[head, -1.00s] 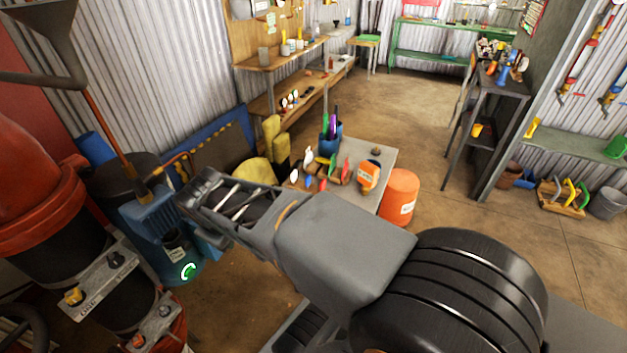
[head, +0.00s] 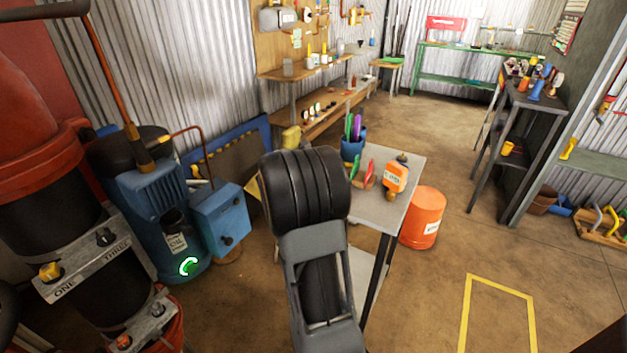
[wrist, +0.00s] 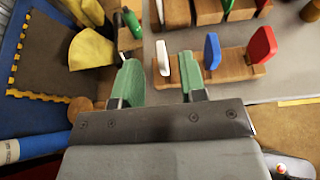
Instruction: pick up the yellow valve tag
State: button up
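My gripper (wrist: 160,82) is open in the wrist view, with its two green-padded fingers apart and nothing between them. Just beyond the right finger, a wooden rack (wrist: 228,75) on the grey table holds upright tags: a white tag (wrist: 163,58), a blue tag (wrist: 212,51) and a red tag (wrist: 262,45). I cannot make out a yellow valve tag in either current view.
Blue machinery (head: 165,215) stands at left. A yellow-marked floor area (head: 500,290) at right is clear.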

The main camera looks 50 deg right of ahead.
jog(key=x, duration=0.5)
jog(key=shift+d+f, duration=0.1)
jog(key=shift+d, duration=0.2)
grip_shut()
